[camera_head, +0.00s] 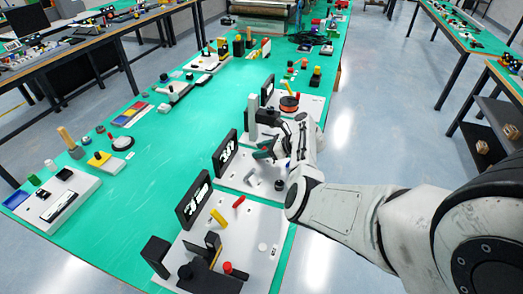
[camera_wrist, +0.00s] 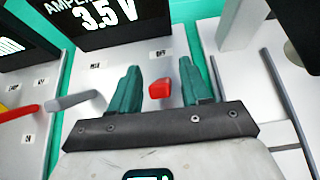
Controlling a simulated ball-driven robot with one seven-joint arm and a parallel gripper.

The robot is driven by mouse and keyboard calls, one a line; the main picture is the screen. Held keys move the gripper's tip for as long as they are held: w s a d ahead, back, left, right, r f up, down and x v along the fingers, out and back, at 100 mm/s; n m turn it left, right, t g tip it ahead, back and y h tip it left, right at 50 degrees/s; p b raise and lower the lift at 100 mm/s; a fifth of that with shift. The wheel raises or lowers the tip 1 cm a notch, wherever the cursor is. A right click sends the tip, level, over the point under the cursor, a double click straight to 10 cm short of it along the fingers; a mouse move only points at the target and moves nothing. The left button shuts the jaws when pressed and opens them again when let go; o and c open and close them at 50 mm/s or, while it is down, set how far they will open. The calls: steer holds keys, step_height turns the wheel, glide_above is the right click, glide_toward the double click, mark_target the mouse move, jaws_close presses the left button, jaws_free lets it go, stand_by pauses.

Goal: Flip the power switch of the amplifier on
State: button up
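The amplifier's black display (camera_wrist: 105,22) shows "AMPL", cut off, and "3.5 V" at the top of the wrist view. Below it on the white panel is a small red switch (camera_wrist: 159,90), with a small label beside it that seems to read "OFF". My gripper (camera_wrist: 160,70) is open, its two teal fingers on either side of the red switch. Whether a finger touches the switch I cannot tell. In the head view, my gripper (camera_head: 266,150) is over the white panel (camera_head: 232,182) beside a black display (camera_head: 225,153); the red switch is hidden there.
A grey lever (camera_wrist: 75,101) sticks out left of my gripper in the wrist view, with a red lever (camera_wrist: 17,113) beyond it. A tall light-grey block (camera_wrist: 240,22) stands at right. Another display (camera_head: 194,198) stands nearer in the head view. The green table (camera_head: 165,160) has free room to the left.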

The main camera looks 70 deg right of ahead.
steer(key=v, duration=1)
steer(key=shift+s+r, duration=0.15)
steer(key=shift+s, duration=0.2)
stand_by(0.3)
